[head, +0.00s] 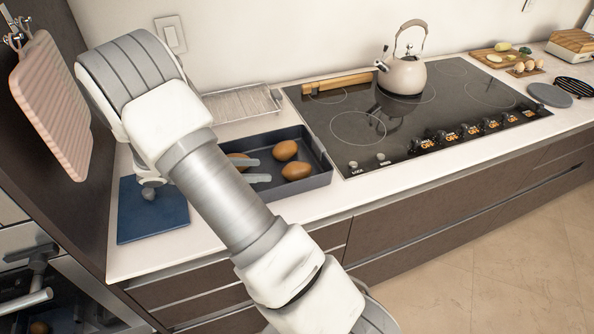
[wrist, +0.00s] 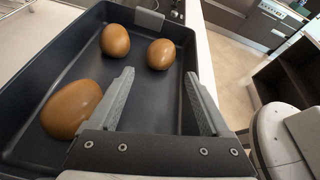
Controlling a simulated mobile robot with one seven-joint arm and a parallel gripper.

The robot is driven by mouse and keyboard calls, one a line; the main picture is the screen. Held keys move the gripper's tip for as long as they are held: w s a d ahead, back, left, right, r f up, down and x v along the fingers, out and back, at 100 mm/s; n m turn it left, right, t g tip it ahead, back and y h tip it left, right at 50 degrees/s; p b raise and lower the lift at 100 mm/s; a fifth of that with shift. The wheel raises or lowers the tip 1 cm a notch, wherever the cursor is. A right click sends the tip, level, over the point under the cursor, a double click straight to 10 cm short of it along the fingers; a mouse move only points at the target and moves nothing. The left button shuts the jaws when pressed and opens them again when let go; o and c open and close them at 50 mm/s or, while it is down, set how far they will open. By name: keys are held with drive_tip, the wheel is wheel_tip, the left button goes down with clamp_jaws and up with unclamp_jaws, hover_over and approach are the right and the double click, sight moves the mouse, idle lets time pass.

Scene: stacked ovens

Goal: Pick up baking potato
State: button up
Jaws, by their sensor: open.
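Three smooth brown potatoes lie in a dark rectangular tray (head: 318,177) on the counter. In the head view, one potato (head: 285,150) and another potato (head: 296,171) lie to the right of my fingertips, and a third potato (head: 238,158) is partly hidden behind my arm. My gripper (head: 258,170) is open and empty over the tray. In the wrist view, my gripper (wrist: 160,75) has one potato (wrist: 72,108) just outside its left finger. Two others, a left one (wrist: 115,41) and a right one (wrist: 161,54), lie beyond the fingertips. None is between the fingers.
A black cooktop (head: 430,110) with a kettle (head: 403,75) stands right of the tray. A wire rack (head: 240,103) lies behind it and a blue board (head: 150,215) to its left. A pink board (head: 50,105) hangs at the left. The tray walls rise around the potatoes.

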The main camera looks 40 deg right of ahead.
sight(286, 171)
drive_tip(key=x, duration=1)
drive_tip(key=shift+s+d, duration=0.1)
drive_tip(key=shift+s, duration=0.1)
drive_tip(key=c, duration=1.3)
